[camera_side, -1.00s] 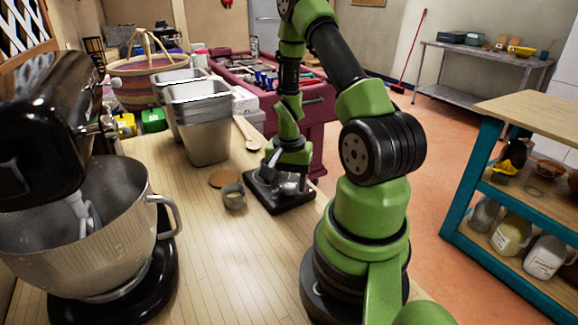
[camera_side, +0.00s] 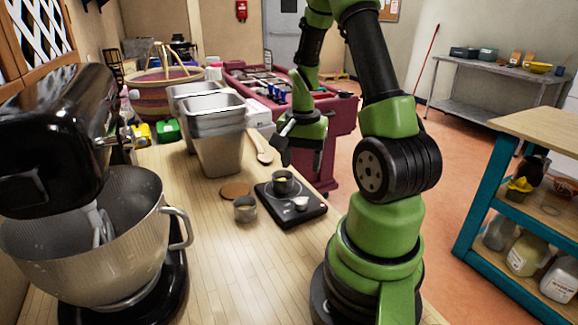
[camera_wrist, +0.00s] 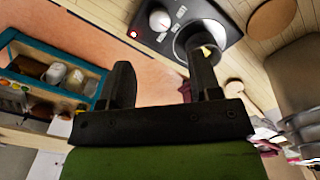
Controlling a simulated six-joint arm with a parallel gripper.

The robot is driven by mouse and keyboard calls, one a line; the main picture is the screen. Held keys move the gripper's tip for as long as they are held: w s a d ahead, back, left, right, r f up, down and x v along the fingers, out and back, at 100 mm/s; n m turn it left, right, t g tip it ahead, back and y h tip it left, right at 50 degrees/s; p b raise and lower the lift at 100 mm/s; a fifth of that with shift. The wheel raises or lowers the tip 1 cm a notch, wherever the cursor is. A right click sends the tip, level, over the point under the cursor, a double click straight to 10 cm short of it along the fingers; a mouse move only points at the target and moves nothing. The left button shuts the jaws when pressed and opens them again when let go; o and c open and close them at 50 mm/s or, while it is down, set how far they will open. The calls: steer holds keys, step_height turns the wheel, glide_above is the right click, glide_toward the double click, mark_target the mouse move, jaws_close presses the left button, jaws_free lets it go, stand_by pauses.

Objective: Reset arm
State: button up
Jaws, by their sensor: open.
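My gripper (camera_side: 301,160) is raised above the counter behind the black hot plate (camera_side: 305,214), with its fingers apart and nothing between them. In the wrist view my gripper (camera_wrist: 160,82) also shows two spread fingers with an empty gap. A small dark pot (camera_side: 283,184) with something yellow inside stands on the hot plate, apart from my gripper. In the wrist view the hot plate (camera_wrist: 165,12) is at the top, with its white knob and red light, and one finger partly hides the pot.
A metal cup (camera_side: 245,211) and a brown round coaster (camera_side: 236,190) are left of the hot plate. A stand mixer (camera_side: 60,140) fills the left. The front of the counter is clear.

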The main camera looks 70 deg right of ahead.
steer(key=w+a+r+n+t, duration=0.35)
steer(key=a+r+n, duration=0.25)
steer(key=a+r, duration=0.5)
steer(key=s+a+r+n+t+y, duration=0.1)
steer(key=s+a+r+n+t, duration=0.1)
steer(key=a, duration=0.3)
steer(key=s+a+r+n+t+y, duration=0.1)
steer(key=s+a+r+n, duration=0.3)
steer(key=a+r+n, duration=0.1)
steer(key=shift+a+r+t, duration=0.25)
steer(key=shift+a+t, duration=0.1)
steer(key=shift+a, duration=0.45)
